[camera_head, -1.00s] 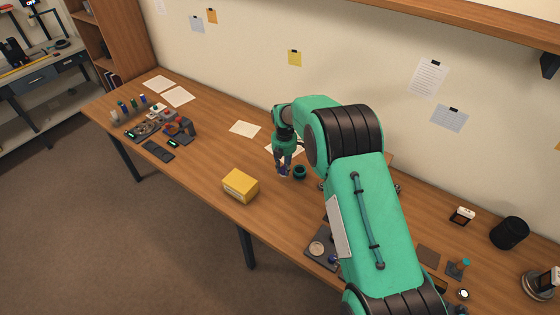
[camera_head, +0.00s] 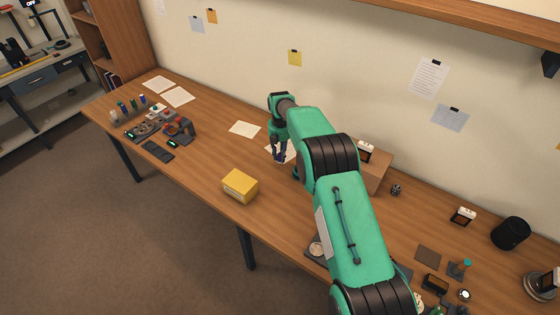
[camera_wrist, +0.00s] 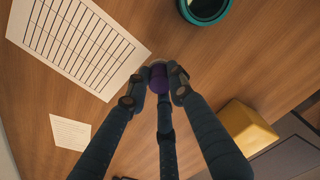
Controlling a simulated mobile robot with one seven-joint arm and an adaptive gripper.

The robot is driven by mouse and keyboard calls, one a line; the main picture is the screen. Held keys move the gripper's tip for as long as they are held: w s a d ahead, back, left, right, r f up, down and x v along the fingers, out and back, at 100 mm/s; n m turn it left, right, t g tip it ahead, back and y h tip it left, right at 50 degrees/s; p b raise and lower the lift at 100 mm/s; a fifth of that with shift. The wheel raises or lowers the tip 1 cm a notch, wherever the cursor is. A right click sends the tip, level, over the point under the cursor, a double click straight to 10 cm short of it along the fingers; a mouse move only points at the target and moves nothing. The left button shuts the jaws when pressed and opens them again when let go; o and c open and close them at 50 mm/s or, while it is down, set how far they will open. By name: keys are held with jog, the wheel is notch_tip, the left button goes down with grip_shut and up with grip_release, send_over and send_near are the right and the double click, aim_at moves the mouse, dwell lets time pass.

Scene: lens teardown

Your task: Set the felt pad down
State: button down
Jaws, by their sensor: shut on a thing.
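The felt pad (camera_wrist: 159,79) appears to be the small purple piece between my fingertips in the wrist view. My gripper (camera_wrist: 160,73) is shut on it, and the fingers hide part of its sides. In the head view my gripper (camera_head: 280,158) points down over the table, close to a printed sheet (camera_head: 290,154). The pad is too small to make out clearly there. In the wrist view bare wood lies around the fingertips. Whether the pad touches the table, I cannot tell.
The printed sheet (camera_wrist: 75,45) lies left of my fingertips in the wrist view. A dark, teal-rimmed round cup (camera_wrist: 229,10) is at upper right. A yellow box (camera_head: 240,186) stands nearer the table's front edge. A smaller sheet (camera_head: 244,129) lies farther left. A wooden block (camera_head: 377,171) stands right of my arm.

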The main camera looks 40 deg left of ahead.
aim_at(280, 160)
dwell(0.3)
jog(key=shift+f, duration=1.7)
jog(key=shift+f+b, duration=0.15)
jog(key=shift+b, duration=0.15)
jog(key=c, duration=1.5)
grip_release()
notch_tip(280, 160, up, 12)
jog(key=shift+r+p, duration=0.1)
jog(key=shift+p, duration=0.55)
